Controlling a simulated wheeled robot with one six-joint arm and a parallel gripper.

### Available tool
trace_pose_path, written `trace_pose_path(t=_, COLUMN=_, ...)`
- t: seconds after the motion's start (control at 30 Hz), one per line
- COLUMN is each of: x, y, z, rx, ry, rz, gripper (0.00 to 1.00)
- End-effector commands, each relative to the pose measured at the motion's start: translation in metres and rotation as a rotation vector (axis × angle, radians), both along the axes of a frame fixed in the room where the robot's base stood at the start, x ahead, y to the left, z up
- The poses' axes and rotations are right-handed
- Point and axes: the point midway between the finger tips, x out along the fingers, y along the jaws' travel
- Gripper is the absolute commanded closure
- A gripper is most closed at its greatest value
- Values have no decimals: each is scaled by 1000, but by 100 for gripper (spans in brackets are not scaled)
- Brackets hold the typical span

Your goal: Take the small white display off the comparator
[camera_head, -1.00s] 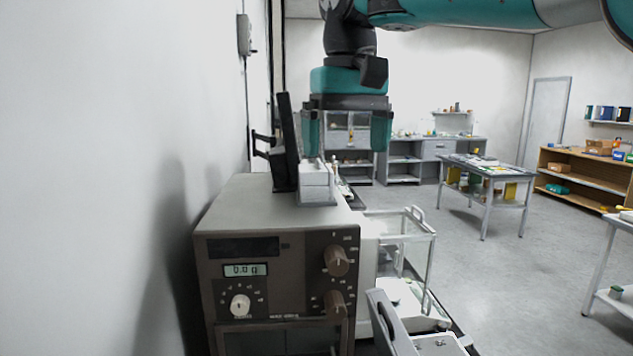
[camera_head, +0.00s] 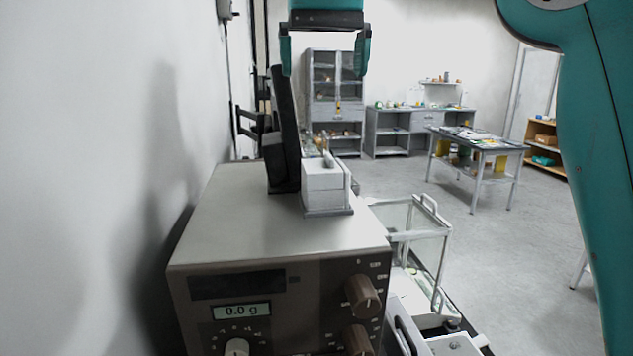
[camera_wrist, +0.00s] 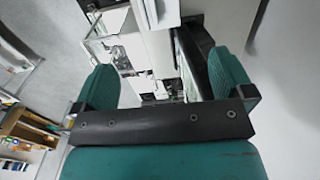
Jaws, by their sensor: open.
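The comparator (camera_head: 235,230) is a grey-brown box with knobs, reading 0.0 g, at lower left in the head view. The small white display (camera_head: 322,188), a pale block on a grey base, stands on its top near the right edge. My gripper (camera_head: 325,66) is open and empty, above the display in the picture and apart from it. Its two teal fingers also show in the wrist view (camera_wrist: 165,82). A pale block is cut off at the top of that view; I cannot tell whether it is the display.
A tilted black panel (camera_head: 287,130) stands close to the display's left. A glass-walled case (camera_head: 420,240) is to the comparator's right. The white wall (camera_head: 90,180) is close on the left. A worktable (camera_head: 480,145) and open floor lie beyond.

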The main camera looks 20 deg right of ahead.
Motion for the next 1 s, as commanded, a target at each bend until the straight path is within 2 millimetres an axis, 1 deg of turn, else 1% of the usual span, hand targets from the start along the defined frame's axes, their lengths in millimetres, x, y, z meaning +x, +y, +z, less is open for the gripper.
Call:
trace_pose_path(t=0.07, x=-1, y=0, z=-6, rx=0, ry=3, rz=-1, gripper=1)
trace_pose_path(t=0.17, x=-1, y=0, z=-22, rx=0, ry=3, rz=0, gripper=1)
trace_pose_path(t=0.5, x=-2, y=0, z=-92, rx=-1, ry=4, rz=0, gripper=1)
trace_pose_path(t=0.6, x=-1, y=0, z=-108, rx=0, ry=3, rz=0, gripper=1)
trace_pose_path(t=0.7, x=-1, y=0, z=-117, rx=-1, ry=2, rz=0, gripper=1)
trace_pose_path(t=0.87, x=-2, y=0, z=-126, rx=0, ry=3, rz=0, gripper=1)
trace_pose_path(t=1.0, x=-6, y=0, z=-144, rx=-2, ry=6, rz=0, gripper=1)
